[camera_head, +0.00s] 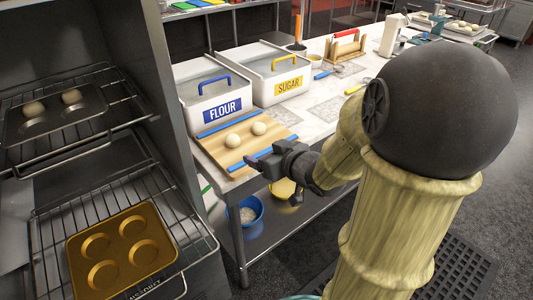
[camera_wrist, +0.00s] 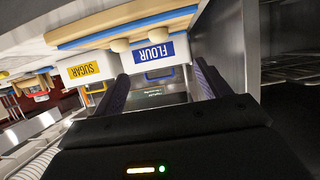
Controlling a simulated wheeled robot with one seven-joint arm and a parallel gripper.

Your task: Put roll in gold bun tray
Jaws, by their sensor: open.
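Two pale round rolls lie on a wooden board (camera_head: 222,157) with blue edges: a left roll (camera_head: 233,140) and a right roll (camera_head: 259,128). The gold bun tray (camera_head: 77,240), with several empty round cups, rests on a wire rack at the lower left. My gripper (camera_head: 254,163) is open and empty over the board's front right edge, to the front right of the rolls. In the wrist view, which looks upside down, my open fingers (camera_wrist: 160,88) show with the rolls (camera_wrist: 120,45) beyond them, apart from them.
A dark tray (camera_head: 62,123) with two rolls sits on the upper oven rack. White FLOUR (camera_head: 211,94) and SUGAR (camera_head: 284,73) bins stand behind the board. The oven's side wall (camera_head: 178,100) rises between racks and counter.

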